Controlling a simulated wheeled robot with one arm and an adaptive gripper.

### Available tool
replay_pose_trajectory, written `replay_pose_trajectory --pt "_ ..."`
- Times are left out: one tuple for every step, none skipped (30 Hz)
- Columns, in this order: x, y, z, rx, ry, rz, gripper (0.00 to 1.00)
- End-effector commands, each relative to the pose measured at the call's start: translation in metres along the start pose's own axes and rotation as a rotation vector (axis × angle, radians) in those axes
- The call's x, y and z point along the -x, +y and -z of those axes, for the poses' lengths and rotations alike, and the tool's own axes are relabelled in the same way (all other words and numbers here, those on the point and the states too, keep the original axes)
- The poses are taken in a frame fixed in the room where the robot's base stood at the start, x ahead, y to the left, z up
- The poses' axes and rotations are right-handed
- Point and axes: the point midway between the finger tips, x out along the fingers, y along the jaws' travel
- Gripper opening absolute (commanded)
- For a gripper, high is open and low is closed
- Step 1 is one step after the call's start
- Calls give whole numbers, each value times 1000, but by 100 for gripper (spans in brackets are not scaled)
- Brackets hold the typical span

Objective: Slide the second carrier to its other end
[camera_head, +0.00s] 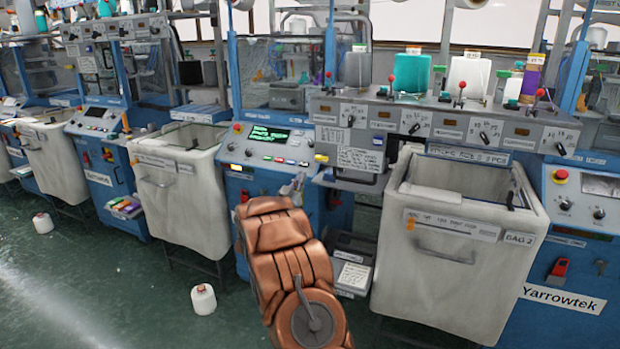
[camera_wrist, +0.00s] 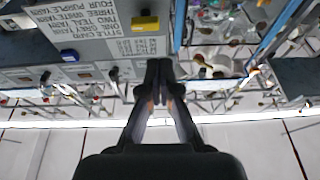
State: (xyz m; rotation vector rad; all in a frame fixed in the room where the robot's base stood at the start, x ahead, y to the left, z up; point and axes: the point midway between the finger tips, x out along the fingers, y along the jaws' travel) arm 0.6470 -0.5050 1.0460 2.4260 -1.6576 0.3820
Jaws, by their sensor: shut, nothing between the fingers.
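A grey panel (camera_head: 445,122) spans the top of the machine, with a row of labelled sections, each with a black handle. The second section's handle (camera_head: 413,128) sits at the right of its white label. Red-ball levers stand along the panel's top, including one (camera_head: 391,80) in front of the teal cone. I cannot tell for certain which part is the second carrier. My gripper (camera_head: 297,184) is low and left of the panel, apart from it. In the wrist view my gripper (camera_wrist: 165,72) is shut and empty; the panel (camera_wrist: 85,62) appears upside down at left.
A style card (camera_head: 360,160) is fixed below the panel. A white fabric bin (camera_head: 445,275) stands in front at right, another (camera_head: 180,200) at left. A control console (camera_head: 268,145) is behind my gripper. Yarn cones, including a teal one (camera_head: 411,74), stand above the panel.

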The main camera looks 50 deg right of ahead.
Motion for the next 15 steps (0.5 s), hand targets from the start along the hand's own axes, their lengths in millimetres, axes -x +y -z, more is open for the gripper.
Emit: replay_pose_trajectory --pt "-4 10 -4 0 -21 -14 0" --pt "-7 15 -6 2 -42 -20 0" --pt "-12 24 -10 6 -72 -28 0" --pt "-15 31 -14 9 -99 -35 0" --pt "-17 38 -18 10 -130 -39 0" --pt "-21 47 -21 12 -164 -43 0" --pt "-23 52 -24 10 -192 -43 0" --pt "-24 58 -26 10 -218 -44 0" --pt "-26 65 -30 10 -250 -43 0" --pt "-26 69 -32 8 -273 -39 0" --pt "-27 73 -34 7 -291 -38 0" --pt "-28 77 -35 3 -313 -34 0" --pt "-28 79 -36 1 -328 -30 0" --pt "-28 80 -36 1 -339 -27 0" --pt "-28 82 -37 0 -349 -24 0"
